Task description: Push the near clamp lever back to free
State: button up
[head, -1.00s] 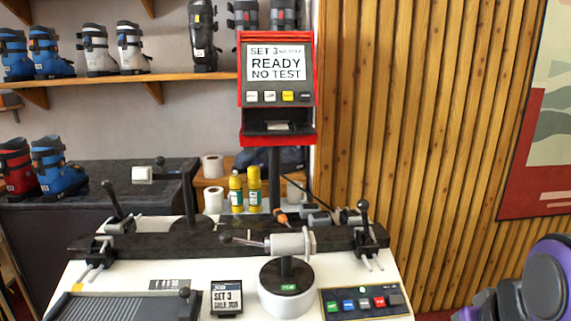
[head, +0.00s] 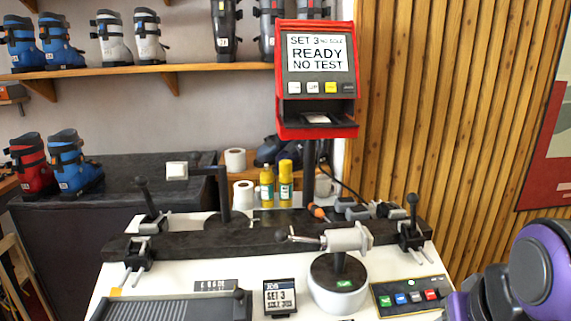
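Two clamps with black ball-topped levers sit on the dark bar (head: 240,243) across the white bench in the head view. The left clamp lever (head: 148,203) stands up and leans a little left. The right clamp lever (head: 411,214) stands nearly upright. I cannot tell which of the two is the near one. A third ball-ended handle (head: 300,239) juts left from the grey cylinder on the round pedestal between them. My gripper is not in view; only part of my purple and black arm shows at the lower right, apart from the levers.
A red READY display (head: 316,75) stands on a post behind the bar. Yellow bottles (head: 285,181) and paper rolls (head: 235,159) stand behind the bench. The button panel (head: 410,296), small SET 3 sign (head: 280,297) and ribbed grey tray (head: 170,309) occupy the front.

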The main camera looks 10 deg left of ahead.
aim_at(142, 181)
jog(key=j, duration=2.6)
jog(key=k, duration=0.05)
